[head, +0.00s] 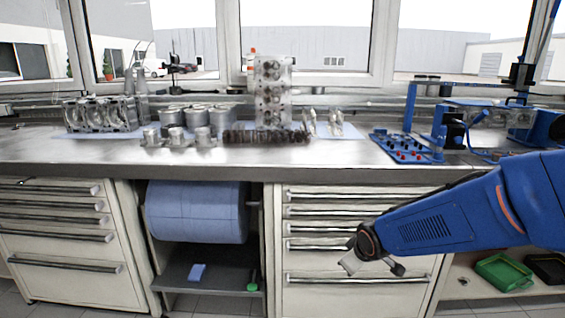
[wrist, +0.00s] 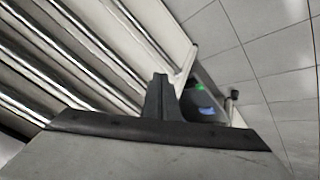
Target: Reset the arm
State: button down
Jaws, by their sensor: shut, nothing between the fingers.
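My blue arm reaches in from the right in the head view. My gripper (head: 372,266) is in front of the right drawer cabinet (head: 355,297), below the bench top. In the wrist view my gripper (wrist: 160,80) shows as a dark bar with its fingers together in the middle. It is shut and empty. Drawer fronts fill the left of the wrist view, and grey floor tiles (wrist: 265,75) show on the right.
The metal bench (head: 330,162) carries engine parts, including an engine block (head: 100,115), a cylinder head (head: 273,90) and a dark camshaft (head: 265,137). A blue fixture (head: 405,147) stands at right. A blue paper roll (head: 197,212) hangs below. A green tray (head: 503,271) sits low at right.

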jog(key=s+d+r+m, duration=0.2)
jog(key=s+d+r, duration=0.1)
jog(key=s, duration=0.6)
jog(key=s+d+r+m+g, duration=0.1)
jog(key=s+d+r+m, duration=0.1)
jog(key=s, duration=0.8)
jog(key=s+d+r+m+g, duration=0.1)
jog(key=s+d+r+m, duration=0.2)
jog(key=s, duration=0.6)
jog(key=shift+s+d+r+m+h, duration=0.2)
jog(key=shift+d+r+m+h, duration=0.2)
jog(key=shift+d+m, duration=0.15)
